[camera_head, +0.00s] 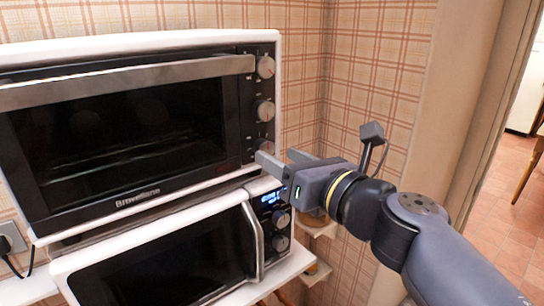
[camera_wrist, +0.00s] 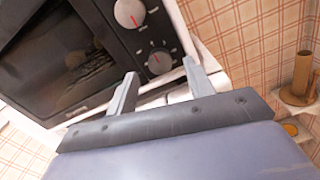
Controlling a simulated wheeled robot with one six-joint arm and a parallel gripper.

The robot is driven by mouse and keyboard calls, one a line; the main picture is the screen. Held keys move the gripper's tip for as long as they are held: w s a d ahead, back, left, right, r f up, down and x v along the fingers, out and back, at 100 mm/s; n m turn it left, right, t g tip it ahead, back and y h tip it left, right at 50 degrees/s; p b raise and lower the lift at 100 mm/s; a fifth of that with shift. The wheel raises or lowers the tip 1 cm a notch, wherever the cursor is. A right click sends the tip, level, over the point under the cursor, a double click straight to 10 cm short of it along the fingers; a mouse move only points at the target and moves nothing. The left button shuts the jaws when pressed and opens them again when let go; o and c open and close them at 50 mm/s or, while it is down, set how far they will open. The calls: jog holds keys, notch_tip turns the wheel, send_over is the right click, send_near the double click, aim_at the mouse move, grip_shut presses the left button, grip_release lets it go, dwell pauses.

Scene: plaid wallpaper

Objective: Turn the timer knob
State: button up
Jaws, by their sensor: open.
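The upper oven (camera_head: 140,195) has three knobs in a column on the right of its front. The top knob (camera_head: 265,67) and middle knob (camera_head: 263,110) are silver with a red mark. The bottom knob (camera_head: 265,144), partly hidden by a finger in the head view, shows in the wrist view (camera_wrist: 159,62); which knob is the timer I cannot read. My gripper (camera_head: 279,156) is open and empty, just in front of and slightly below the bottom knob. In the wrist view that knob appears just beyond and between the fingertips (camera_wrist: 160,70), apparently not gripped.
A microwave (camera_head: 165,265) with a lit display, two knobs (camera_head: 281,218) and a curved handle (camera_head: 254,240) stands below the oven. The oven's long door handle (camera_head: 130,82) juts out at left. A small corner shelf (camera_head: 318,228) is behind my gripper. A doorway opens at right.

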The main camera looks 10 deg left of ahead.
aim_at(268, 150)
jog(key=shift+x, duration=1.8)
jog(key=c, duration=1)
jog(key=shift+o, duration=0.2)
